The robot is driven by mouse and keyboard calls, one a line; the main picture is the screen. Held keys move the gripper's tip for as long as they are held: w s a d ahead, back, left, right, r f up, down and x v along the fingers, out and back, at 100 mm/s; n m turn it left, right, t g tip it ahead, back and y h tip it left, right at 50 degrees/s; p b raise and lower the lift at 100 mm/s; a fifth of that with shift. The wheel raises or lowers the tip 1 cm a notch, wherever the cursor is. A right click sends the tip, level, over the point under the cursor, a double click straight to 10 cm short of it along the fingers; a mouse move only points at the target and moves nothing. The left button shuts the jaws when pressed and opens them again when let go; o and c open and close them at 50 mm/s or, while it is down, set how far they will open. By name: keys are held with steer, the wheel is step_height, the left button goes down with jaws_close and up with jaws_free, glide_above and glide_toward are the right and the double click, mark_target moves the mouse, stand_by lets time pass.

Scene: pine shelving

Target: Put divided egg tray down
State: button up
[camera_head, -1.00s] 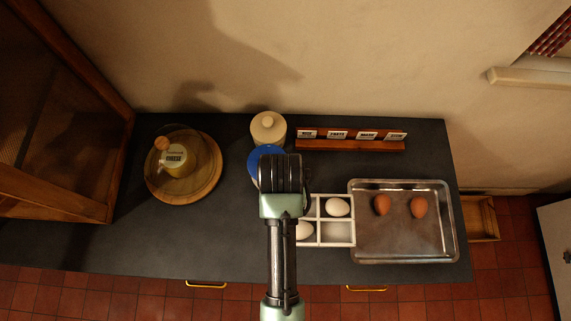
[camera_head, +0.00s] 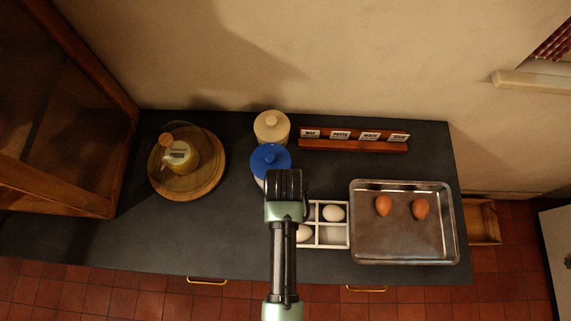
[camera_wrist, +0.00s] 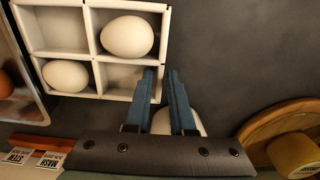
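The divided egg tray (camera_head: 332,235) is white with a two-by-two grid. It is at the counter's front, just left of the metal pan; in the wrist view the tray (camera_wrist: 50,28) fills the upper left. White eggs (camera_head: 333,213) (camera_wrist: 128,37) and (camera_head: 304,232) (camera_wrist: 66,76) sit in diagonally opposite compartments. My gripper (camera_head: 286,190) covers the tray's left part in the head view. In the wrist view my gripper (camera_wrist: 163,72) is shut on the tray's side wall, one finger inside an empty compartment, one outside. I cannot tell whether the tray touches the counter.
The metal pan (camera_head: 400,249) holds two brown eggs (camera_head: 383,205) (camera_head: 420,209). A blue-lidded canister (camera_head: 270,158) and a cream canister (camera_head: 271,127) stand behind my gripper. The counter's left-middle is clear.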

steer(key=shift+o, duration=1)
